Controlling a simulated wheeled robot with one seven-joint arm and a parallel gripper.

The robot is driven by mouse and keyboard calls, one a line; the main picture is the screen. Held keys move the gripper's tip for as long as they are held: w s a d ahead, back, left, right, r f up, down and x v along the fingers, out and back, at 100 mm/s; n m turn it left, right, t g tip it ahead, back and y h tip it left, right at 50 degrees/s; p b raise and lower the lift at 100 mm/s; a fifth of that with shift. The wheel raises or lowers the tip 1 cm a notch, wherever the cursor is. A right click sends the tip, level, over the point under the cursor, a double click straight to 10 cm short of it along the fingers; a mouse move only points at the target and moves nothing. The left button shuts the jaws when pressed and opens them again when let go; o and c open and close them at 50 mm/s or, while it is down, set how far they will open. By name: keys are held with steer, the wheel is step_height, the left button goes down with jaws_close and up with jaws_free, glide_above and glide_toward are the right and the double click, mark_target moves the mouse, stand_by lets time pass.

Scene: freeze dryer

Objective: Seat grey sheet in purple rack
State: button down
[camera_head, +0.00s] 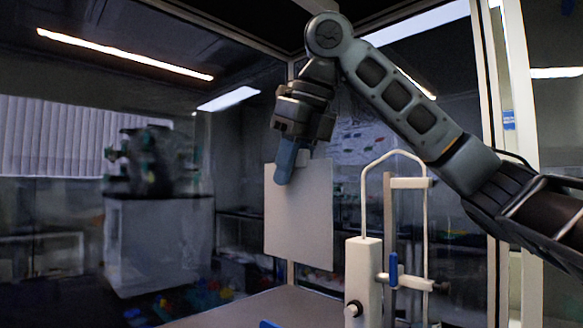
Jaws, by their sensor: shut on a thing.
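The grey sheet (300,222) is a flat, pale rectangle hanging upright in the middle of the view. My gripper (289,168), with a blue finger in front, is shut on the sheet's top edge. The sheet hangs above the brown work surface (255,310), and its lower edge seems clear of it. No purple rack can be made out. A small blue piece (268,324) shows at the bottom edge of the view, mostly cut off, and I cannot tell what it belongs to.
A cream stand (364,275) with a tall looped frame and a blue clamp (393,271) rises just right of the sheet. Dark framed glass panels enclose the area behind. A pale post (520,120) stands at the right.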

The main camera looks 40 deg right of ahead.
steer(key=shift+r+p, duration=4)
steer(key=shift+r, duration=0.25)
